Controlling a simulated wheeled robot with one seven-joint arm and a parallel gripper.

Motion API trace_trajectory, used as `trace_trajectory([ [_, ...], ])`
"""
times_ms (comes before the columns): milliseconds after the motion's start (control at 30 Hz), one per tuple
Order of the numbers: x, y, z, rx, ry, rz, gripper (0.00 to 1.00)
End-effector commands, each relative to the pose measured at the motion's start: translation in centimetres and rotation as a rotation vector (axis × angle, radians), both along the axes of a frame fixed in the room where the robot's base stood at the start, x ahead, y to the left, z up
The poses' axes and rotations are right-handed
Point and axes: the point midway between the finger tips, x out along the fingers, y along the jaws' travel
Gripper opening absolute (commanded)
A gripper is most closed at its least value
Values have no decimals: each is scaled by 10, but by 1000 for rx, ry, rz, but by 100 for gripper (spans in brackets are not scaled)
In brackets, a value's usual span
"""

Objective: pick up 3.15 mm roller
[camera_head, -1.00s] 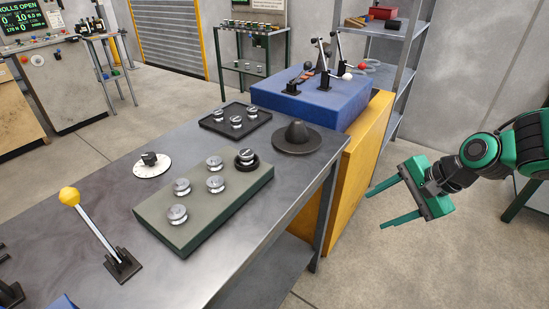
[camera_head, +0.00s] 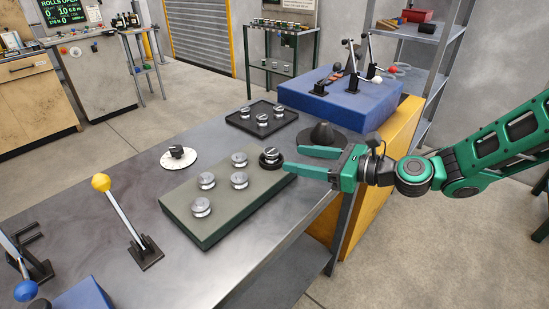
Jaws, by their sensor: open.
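Several silvery rollers stand on the grey-green block (camera_head: 222,232); one is the front roller (camera_head: 201,207). Another roller (camera_head: 270,156) sits in a black ring at the block's far right corner. More rollers (camera_head: 262,119) stand in the black tray (camera_head: 238,124) behind. Their size marks are too small to read, so I cannot tell which is the 3.15 mm roller. My gripper (camera_head: 292,160) is open and empty, its green fingers pointing left. In the picture, the fingertips are just right of the ringed roller; their height above the block is unclear.
A dark cone-shaped piece (camera_head: 323,134) stands behind my fingers, partly hidden. A white dial (camera_head: 178,159) lies left of the block. A yellow-knobbed lever (camera_head: 121,215) stands at the bench's front left. A blue box (camera_head: 340,100) with levers is at the back.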

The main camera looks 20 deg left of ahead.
Motion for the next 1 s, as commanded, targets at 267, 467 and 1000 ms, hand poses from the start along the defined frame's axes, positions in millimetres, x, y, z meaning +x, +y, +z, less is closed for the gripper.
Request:
trace_trajectory([
  [267, 2, 20, -3, -1, -2, 3, 55],
  [467, 5, 48, -7, 0, -2, 2, 55],
  [1000, 9, 61, -11, -2, -2, 0, 26],
])
